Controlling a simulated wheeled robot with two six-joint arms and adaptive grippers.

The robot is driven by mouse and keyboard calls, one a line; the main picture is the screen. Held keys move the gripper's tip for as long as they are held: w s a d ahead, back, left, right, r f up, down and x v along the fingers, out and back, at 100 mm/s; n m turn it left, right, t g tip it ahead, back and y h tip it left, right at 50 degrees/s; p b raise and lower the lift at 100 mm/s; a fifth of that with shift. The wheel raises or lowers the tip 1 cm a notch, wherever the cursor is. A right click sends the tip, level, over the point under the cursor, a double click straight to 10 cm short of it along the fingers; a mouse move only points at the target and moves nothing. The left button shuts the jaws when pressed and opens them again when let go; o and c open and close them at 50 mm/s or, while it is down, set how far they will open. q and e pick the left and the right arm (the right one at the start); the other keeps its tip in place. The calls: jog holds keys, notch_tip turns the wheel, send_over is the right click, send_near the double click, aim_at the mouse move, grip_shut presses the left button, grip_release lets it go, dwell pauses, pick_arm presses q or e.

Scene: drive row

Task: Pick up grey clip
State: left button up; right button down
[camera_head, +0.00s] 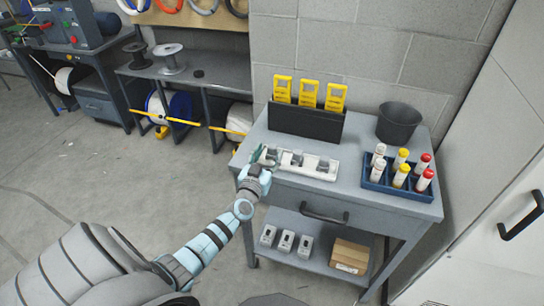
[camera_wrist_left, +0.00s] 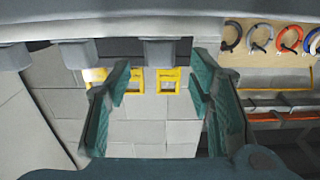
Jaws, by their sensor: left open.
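Several grey clips sit in a white tray (camera_head: 310,170) on the grey table. In the head view, one grey clip (camera_head: 297,158) is in the middle and another grey clip (camera_head: 323,164) at the right end. My left gripper (camera_head: 264,156) is at the tray's left end, partly covering what is there. In the left wrist view, which looks upside down, my left gripper (camera_wrist_left: 160,75) is open with its teal fingers apart and nothing held. A grey clip (camera_wrist_left: 158,50) shows between the fingertips, and another grey clip (camera_wrist_left: 76,53) is outside them. My right gripper is not in view.
Behind the tray stands a dark holder (camera_head: 305,124) with yellow tools (camera_head: 309,92). A dark bin (camera_head: 398,122) and a blue rack (camera_head: 396,190) of capped bottles stand to the right. A shelf below holds grey boxes and a cardboard box (camera_head: 350,257).

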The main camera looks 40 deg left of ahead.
aim_at(272, 152)
pick_arm(q)
jog(key=shift+f+b+x, duration=0.1)
jog(key=shift+b+x, duration=0.05)
jog(key=shift+x, duration=0.6)
jog(key=shift+f+b+x, duration=0.15)
jog(key=shift+x, duration=0.55)
grip_shut()
jog(key=shift+r, duration=0.1)
